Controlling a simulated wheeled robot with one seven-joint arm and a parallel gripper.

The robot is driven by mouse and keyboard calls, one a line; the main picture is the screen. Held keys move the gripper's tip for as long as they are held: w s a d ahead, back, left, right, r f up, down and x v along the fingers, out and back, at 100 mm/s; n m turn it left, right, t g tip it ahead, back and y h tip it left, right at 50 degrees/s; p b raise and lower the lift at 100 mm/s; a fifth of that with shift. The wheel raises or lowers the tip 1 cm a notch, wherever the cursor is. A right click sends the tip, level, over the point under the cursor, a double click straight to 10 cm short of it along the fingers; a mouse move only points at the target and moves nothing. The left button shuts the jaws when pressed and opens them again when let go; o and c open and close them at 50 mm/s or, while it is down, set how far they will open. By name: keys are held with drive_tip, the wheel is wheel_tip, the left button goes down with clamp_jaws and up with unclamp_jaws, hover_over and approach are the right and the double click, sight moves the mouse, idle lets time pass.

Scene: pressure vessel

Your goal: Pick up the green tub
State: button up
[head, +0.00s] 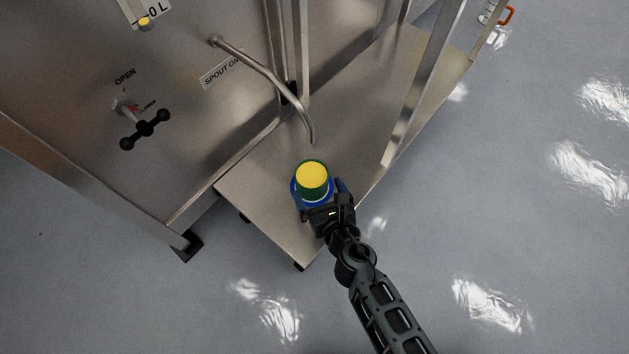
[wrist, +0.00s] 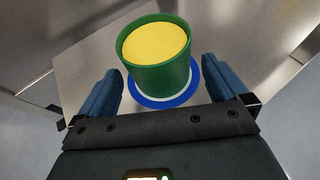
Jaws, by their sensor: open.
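The green tub (wrist: 160,77) is round, with yellow contents or a yellow top, and stands upright on a blue ring or mat with a white inner band (wrist: 195,88) on the metal shelf. In the head view the tub (head: 313,178) sits near the shelf's front end, below the spout. My gripper (wrist: 164,92) is open, its two blue fingers to the left and right of the tub's near side. A gap shows between each finger and the tub. In the head view my gripper (head: 320,197) comes from the lower right and partly hides the blue ring.
A bent metal spout (head: 270,78) hangs over the metal shelf (head: 265,178) just behind the tub. Steel posts (head: 425,90) rise along the shelf's right side. A black-handled valve (head: 145,129) marked OPEN is on the steel panel at left. The grey floor is open at right.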

sight(307, 171)
drive_tip(key=b+x, duration=0.1)
drive_tip(key=x, duration=0.1)
drive_tip(key=b+x, duration=0.1)
drive_tip(key=x, duration=0.1)
drive_tip(key=shift+a+f, duration=0.1)
drive_tip(key=shift+f, duration=0.35)
drive_tip(key=shift+w+a+f+b, duration=0.15)
drive_tip(key=shift+w+a+b, duration=0.1)
drive_tip(key=shift+w+b, duration=0.3)
drive_tip(key=shift+c, duration=0.2)
drive_tip(key=c, duration=1.3)
drive_tip(key=shift+w, duration=0.1)
drive_tip(key=shift+c, duration=0.2)
